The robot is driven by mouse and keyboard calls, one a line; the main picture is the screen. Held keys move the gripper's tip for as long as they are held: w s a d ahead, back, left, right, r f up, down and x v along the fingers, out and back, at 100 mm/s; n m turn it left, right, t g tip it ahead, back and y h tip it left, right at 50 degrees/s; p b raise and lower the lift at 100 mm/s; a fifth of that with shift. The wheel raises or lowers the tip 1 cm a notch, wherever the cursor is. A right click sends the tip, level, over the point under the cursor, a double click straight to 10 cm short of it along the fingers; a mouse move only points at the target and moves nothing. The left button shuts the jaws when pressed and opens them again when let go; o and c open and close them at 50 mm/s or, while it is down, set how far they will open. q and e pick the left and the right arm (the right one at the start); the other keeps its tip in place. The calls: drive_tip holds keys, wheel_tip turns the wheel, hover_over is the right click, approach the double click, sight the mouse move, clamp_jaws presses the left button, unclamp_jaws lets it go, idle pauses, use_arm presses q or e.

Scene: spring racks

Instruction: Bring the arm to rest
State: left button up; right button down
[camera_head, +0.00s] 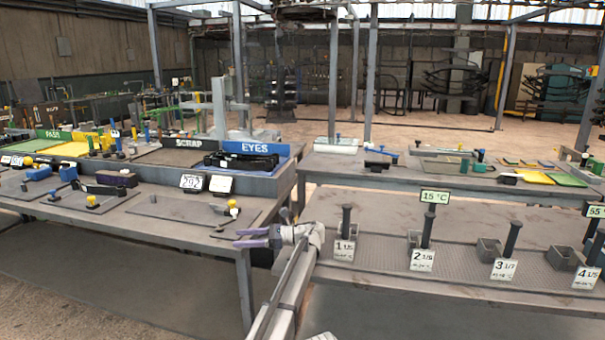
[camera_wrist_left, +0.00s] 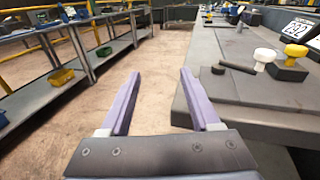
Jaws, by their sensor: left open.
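My left gripper (camera_head: 252,238) is in the head view at the right end of the left workbench (camera_head: 150,218), with its two purple fingers pointing left. In the left wrist view the fingers (camera_wrist_left: 158,98) are spread apart with nothing between them. Brown floor shows through the gap. The bench edge (camera_wrist_left: 190,110) lies close to the right finger; I cannot tell if they touch. My right gripper is in neither view.
A numbered rack (camera_head: 440,255) with several dark posts and grey cups stands on the right bench. The left bench holds a 292 display (camera_head: 191,182), a yellow knob (camera_head: 232,204) and a blue EYES bin (camera_head: 255,148). Shelves with bins (camera_wrist_left: 60,76) stand across an aisle.

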use_arm(q)
drive_tip(key=s+a+f+n+h, duration=0.35)
drive_tip(key=s+f, duration=0.25)
drive_tip(key=s, duration=0.2)
drive_tip(key=s+a+f+n+h, duration=0.3)
drive_tip(key=s+f+h, duration=0.1)
drive_tip(key=s+f, duration=0.4)
drive_tip(key=s+d+f+n+h, duration=0.2)
drive_tip(key=s+f+n+h, duration=0.3)
drive_tip(key=s, duration=0.6)
drive_tip(key=s+d+f+n+h, duration=0.2)
drive_tip(key=s+d+h, duration=0.2)
drive_tip(key=s+d, duration=1.2)
wheel_tip(320, 180, up, 19)
drive_tip(key=w+p, duration=0.1)
drive_tip(key=p, duration=1.7)
drive_tip(key=shift+d+f, duration=0.2)
drive_tip(key=shift+d, duration=0.15)
drive_tip(key=shift+w, duration=0.1)
